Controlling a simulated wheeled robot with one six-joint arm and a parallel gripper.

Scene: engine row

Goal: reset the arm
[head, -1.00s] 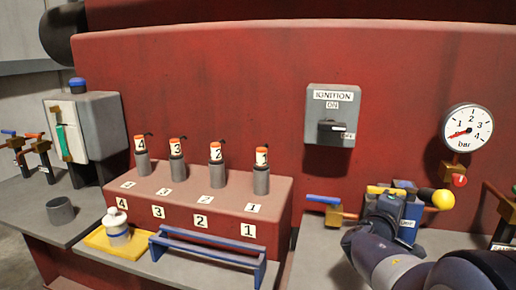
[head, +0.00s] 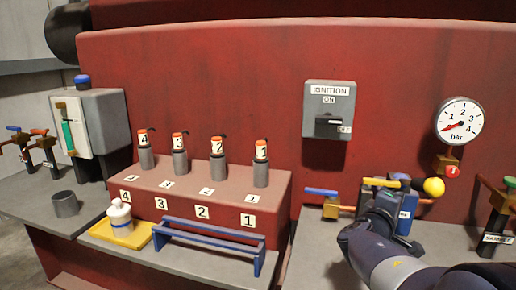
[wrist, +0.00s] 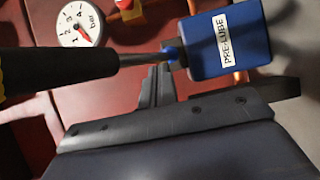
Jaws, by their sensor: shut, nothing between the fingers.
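My gripper (wrist: 157,85) is shut and empty. In the wrist view its fingers point up the picture, just left of the blue PRE-LUBE box (wrist: 222,45), below a metal lever rod with a black handle (wrist: 60,68). I cannot tell whether they touch the rod. In the head view my arm reaches in from the lower right and ends in front of the blue box (head: 406,212), partly hiding it. My fingertips are hidden in the head view.
A pressure gauge (head: 460,120) is on the red wall above the box. A blue-handled valve (head: 331,204) stands left of my arm, a SAMPLE valve (head: 495,222) right. Further left are the numbered red block (head: 225,190), a blue rail (head: 210,235) and a yellow tray (head: 105,236).

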